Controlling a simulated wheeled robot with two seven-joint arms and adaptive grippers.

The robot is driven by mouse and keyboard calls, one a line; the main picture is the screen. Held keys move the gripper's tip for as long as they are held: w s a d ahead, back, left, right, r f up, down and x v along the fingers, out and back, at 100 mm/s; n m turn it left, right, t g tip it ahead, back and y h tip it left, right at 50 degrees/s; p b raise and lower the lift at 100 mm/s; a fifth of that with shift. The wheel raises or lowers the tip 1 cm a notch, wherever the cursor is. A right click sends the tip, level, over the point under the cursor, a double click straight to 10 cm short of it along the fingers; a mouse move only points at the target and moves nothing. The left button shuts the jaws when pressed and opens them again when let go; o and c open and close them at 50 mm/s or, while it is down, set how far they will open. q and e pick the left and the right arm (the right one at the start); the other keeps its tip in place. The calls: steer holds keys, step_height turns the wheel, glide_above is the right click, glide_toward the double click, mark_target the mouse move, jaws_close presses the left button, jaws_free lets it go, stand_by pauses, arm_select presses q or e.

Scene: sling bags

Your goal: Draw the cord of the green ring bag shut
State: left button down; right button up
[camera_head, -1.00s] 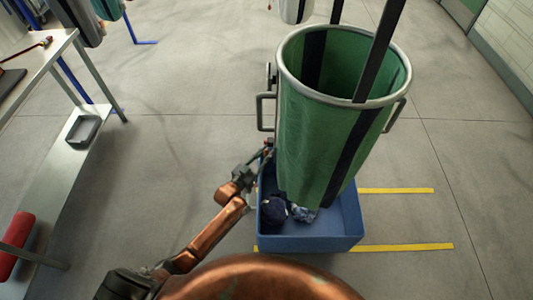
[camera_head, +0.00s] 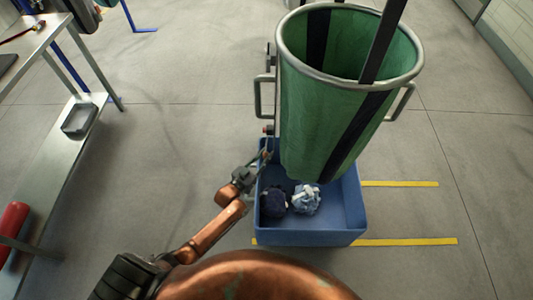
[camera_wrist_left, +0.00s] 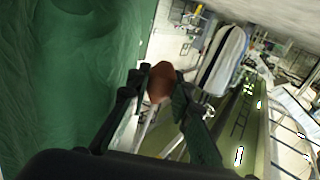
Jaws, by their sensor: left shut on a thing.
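The green ring bag (camera_head: 310,130) hangs from a grey metal ring (camera_head: 300,68) with side handles and black straps. Its lower end hangs over a blue crate (camera_head: 330,239). My left gripper (camera_head: 262,162) is low at the bag's left side, by the crate's back left corner. In the left wrist view, its dark fingers (camera_wrist_left: 160,100) are shut on an orange-brown knob (camera_wrist_left: 161,82), which seems to belong to the cord. The green cloth (camera_wrist_left: 80,80) fills the left of that view. The cord's run and the bag's lower opening cannot be made out clearly. My right gripper is out of view.
A dark navy bundle (camera_head: 273,203) and a pale blue patterned bundle (camera_head: 306,198) lie in the crate. Yellow floor lines (camera_head: 400,184) run right of it. A metal bench (camera_head: 50,150) with a grey tray (camera_head: 79,118) stands left. Floor between bench and crate is clear.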

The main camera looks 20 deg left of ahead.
arm_select(q)
steer(key=shift+s+f, duration=0.15)
steer(key=shift+f, duration=0.35)
steer(key=c, duration=2)
jaws_free()
steer(key=shift+o, duration=1.4)
steer(key=shift+r, duration=0.25)
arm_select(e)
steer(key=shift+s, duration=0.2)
arm_select(q)
steer(key=v, duration=1.1)
steer(key=shift+s+a, duration=0.2)
steer(key=shift+s, duration=0.15)
